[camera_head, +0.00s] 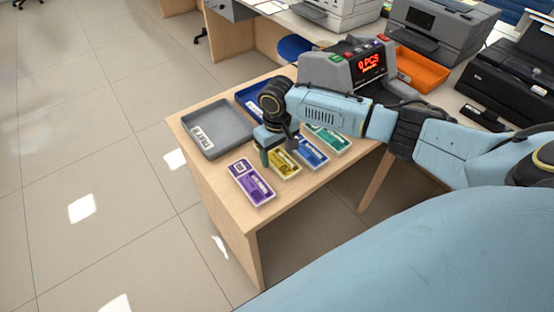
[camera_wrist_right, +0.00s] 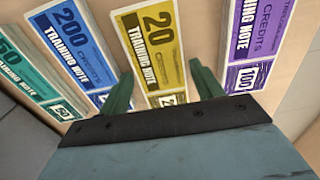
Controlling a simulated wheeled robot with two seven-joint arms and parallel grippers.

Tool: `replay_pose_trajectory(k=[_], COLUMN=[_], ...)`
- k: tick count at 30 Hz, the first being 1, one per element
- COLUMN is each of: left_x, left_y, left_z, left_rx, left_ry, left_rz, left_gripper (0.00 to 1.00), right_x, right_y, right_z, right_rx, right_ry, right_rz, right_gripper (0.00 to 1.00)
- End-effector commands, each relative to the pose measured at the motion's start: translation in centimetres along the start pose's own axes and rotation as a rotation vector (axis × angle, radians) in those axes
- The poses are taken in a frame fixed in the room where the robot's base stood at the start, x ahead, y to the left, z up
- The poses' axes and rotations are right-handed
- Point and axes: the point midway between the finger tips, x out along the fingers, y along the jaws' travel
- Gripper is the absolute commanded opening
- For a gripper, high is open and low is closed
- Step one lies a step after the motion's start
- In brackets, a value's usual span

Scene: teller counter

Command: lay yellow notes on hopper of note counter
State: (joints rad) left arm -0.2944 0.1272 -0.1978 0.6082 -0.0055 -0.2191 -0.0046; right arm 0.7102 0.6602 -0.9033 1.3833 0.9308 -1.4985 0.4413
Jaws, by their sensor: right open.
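The yellow notes (camera_head: 286,166) lie flat on the wooden table, between the purple notes and the blue notes. In the right wrist view the yellow notes (camera_wrist_right: 155,42) read "20 credits training note". My right gripper (camera_head: 272,158) is over the near left end of the yellow notes. In its wrist view the open green fingers (camera_wrist_right: 160,78) stand on either side of the yellow notes, with nothing held between them. The grey note counter (camera_head: 340,75) stands at the table's back, its red display reading 0 PCS; my arm hides its lower front. My left gripper is not in view.
Purple notes (camera_head: 251,184), blue notes (camera_head: 311,153) and green notes (camera_head: 332,139) lie close beside the yellow ones. A grey tray (camera_head: 218,148) sits at the left, a blue tray (camera_head: 245,93) behind it. An orange tray (camera_head: 422,70) is right of the counter.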

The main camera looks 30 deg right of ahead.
Motion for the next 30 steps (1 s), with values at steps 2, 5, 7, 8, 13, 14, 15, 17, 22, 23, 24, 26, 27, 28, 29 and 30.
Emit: replay_pose_trajectory(k=[2, 5, 7, 8, 13, 14, 15, 17, 22, 23, 24, 26, 27, 28, 29, 30], left_x=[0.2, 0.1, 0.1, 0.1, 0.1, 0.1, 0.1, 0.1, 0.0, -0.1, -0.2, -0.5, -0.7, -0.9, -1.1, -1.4], left_y=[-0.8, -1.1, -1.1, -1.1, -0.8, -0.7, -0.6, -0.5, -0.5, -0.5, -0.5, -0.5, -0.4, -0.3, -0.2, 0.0], left_z=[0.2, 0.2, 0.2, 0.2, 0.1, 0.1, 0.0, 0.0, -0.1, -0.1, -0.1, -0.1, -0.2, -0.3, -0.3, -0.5], left_rx=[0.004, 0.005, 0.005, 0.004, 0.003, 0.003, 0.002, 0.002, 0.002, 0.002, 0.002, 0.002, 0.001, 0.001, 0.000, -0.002], left_ry=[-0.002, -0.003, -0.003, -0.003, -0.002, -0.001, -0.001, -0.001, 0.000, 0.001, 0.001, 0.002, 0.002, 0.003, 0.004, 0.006], left_rz=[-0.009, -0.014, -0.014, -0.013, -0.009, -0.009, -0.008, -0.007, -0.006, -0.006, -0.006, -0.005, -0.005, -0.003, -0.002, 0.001], left_gripper=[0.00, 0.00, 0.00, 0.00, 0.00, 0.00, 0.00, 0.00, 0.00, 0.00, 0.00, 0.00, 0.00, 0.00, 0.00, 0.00], right_x=[0.4, 0.3, 0.3, 0.3, 0.3, 0.3, 0.3, 0.3, 0.1, -0.1, -0.6, -1.5, -2.2, -2.9, -3.5, -4.4], right_y=[0.0, 0.0, 0.0, 0.0, 0.0, 0.0, 0.0, 0.0, 0.0, 0.0, 0.0, 0.0, 0.0, 0.0, 0.0, 0.0], right_z=[0.0, -0.1, -0.1, -0.1, -0.1, -0.1, -0.1, -0.1, -0.1, -0.1, -0.1, -0.1, -0.1, -0.1, -0.2, -0.2], right_rx=[-0.001, -0.001, -0.001, -0.001, -0.001, -0.001, -0.001, -0.001, -0.001, -0.001, -0.001, -0.001, -0.001, -0.001, -0.002, -0.002], right_ry=[0.001, 0.002, 0.002, 0.002, 0.002, 0.002, 0.002, 0.002, 0.003, 0.003, 0.004, 0.004, 0.006, 0.006, 0.006, 0.006], right_rz=[0.000, 0.000, 0.000, 0.000, 0.000, 0.000, 0.000, 0.000, 0.000, 0.000, 0.000, 0.000, -0.001, -0.001, -0.001, -0.001], right_gripper=[0.65, 0.65, 0.65, 0.62, 0.39, 0.35, 0.30, 0.28, 0.28, 0.28, 0.28, 0.28, 0.28, 0.28, 0.28, 0.28])
